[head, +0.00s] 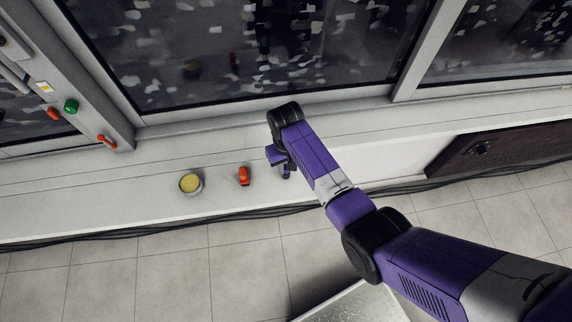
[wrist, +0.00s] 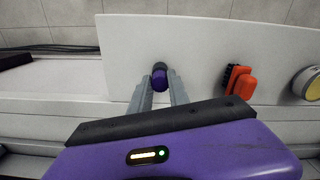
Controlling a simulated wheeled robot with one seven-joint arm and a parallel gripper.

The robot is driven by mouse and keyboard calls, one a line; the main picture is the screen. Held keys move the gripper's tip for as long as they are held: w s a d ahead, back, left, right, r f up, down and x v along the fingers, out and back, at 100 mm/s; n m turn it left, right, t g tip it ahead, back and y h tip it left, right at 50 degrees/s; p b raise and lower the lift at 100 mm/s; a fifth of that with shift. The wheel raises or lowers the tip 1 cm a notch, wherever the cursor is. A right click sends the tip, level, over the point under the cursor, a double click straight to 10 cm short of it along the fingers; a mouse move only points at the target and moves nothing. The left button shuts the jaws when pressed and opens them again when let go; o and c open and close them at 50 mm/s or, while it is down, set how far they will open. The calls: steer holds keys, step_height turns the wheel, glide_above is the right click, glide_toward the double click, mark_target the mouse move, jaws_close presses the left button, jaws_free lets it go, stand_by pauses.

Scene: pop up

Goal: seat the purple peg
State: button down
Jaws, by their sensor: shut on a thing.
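The purple peg (wrist: 160,82) shows in the wrist view between the fingertips of my gripper (wrist: 160,90), with a dark cap at its far end. My gripper is shut on it. In the head view my gripper (head: 283,165) hangs over the white ledge, to the right of the red brush. The peg is hard to tell there from my own purple parts. I cannot tell whether the peg touches the ledge. No hole or socket for the peg can be made out in either view.
Red and green buttons (head: 71,105) are at the far left. Dark cables (head: 150,235) run along the ledge's front.

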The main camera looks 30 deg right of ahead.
steer(key=shift+f, duration=0.5)
steer(key=c, duration=1.2)
jaws_free()
steer(key=shift+o, duration=0.2)
step_height(320, 180, up, 8)
steer(key=shift+f, duration=0.1)
